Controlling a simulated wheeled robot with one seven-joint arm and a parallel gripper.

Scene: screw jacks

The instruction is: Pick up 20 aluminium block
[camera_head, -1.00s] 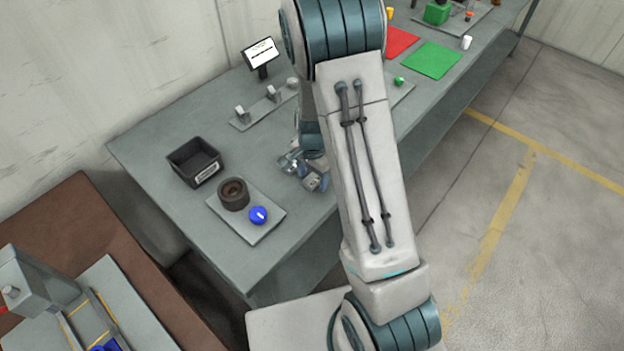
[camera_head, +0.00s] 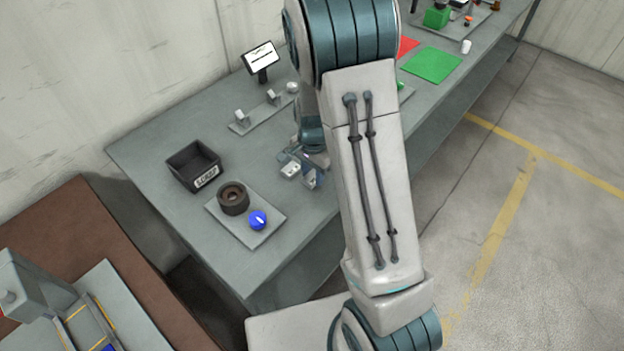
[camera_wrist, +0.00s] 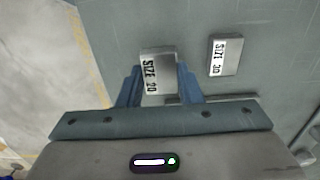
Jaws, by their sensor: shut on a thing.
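The aluminium block marked SIZE 20 (camera_wrist: 158,72) is a light grey piece with dark lettering, between the two blue fingers in the wrist view. My gripper (camera_wrist: 160,88) is shut on it. In the head view my gripper (camera_head: 301,168) is over the table's near half, right of the brown ring, with the pale block at its tip. I cannot tell how far the block is above the table. A second, similar block (camera_wrist: 224,56), whose label seems to read SIZE 30, lies apart to the right in the wrist view.
A grey strip with small pale parts (camera_head: 241,117) lies behind, near a small display (camera_head: 261,58). A black bin (camera_head: 194,166) and a plate (camera_head: 258,238) with a brown ring (camera_head: 233,199) and blue knob (camera_head: 257,220) are left. Green (camera_head: 431,61) and red mats lie farther right.

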